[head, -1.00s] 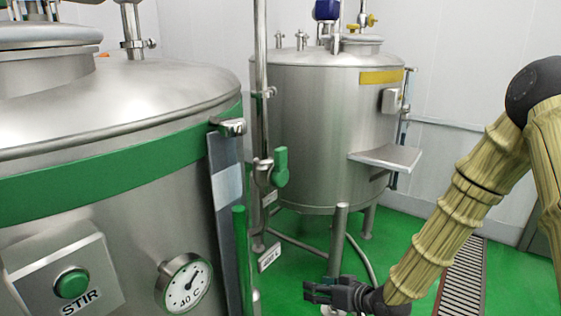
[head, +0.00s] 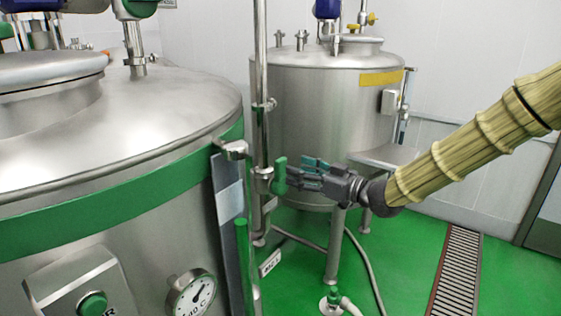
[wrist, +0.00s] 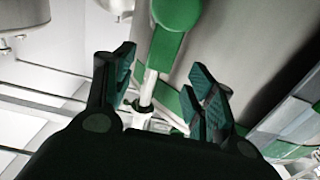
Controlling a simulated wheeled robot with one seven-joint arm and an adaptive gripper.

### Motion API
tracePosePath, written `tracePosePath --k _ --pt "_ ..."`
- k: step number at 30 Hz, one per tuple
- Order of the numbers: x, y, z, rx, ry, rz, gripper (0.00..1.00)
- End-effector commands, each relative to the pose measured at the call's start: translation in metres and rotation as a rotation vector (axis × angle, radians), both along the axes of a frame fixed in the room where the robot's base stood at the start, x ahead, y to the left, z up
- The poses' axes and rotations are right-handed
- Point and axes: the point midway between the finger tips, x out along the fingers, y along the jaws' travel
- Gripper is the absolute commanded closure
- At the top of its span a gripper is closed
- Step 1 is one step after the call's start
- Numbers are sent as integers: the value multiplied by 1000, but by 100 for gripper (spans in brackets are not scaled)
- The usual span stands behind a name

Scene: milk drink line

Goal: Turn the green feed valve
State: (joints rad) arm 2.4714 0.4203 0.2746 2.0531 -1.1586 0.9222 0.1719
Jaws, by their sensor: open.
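The green feed valve handle (head: 280,175) sits on the vertical steel pipe (head: 262,130) beside the near tank, and hangs roughly upright. My gripper (head: 298,172) is just to the right of the handle in the head view, with its fingers pointing at it. In the wrist view the green handle (wrist: 172,50) is ahead of my gripper (wrist: 160,88), between the directions of the two spread fingers. The gripper is open and holds nothing. I cannot tell whether a finger touches the handle.
The near tank (head: 110,110) with a green band fills the left. A second steel tank (head: 315,105) with a side shelf (head: 385,157) stands behind my gripper. A hose (head: 365,265) lies on the green floor near a drain grate (head: 458,265).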

Motion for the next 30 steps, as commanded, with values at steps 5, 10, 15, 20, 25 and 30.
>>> tracePosePath --k 5,10,15,20,25,30 --pt "17 24 3 0 1 1 45" --pt "31 42 2 -1 1 0 45" --pt "38 53 1 0 1 -1 45" --pt "40 56 0 1 1 -1 45" --pt "40 56 0 1 1 -1 45" --pt "40 56 0 1 1 -1 68"
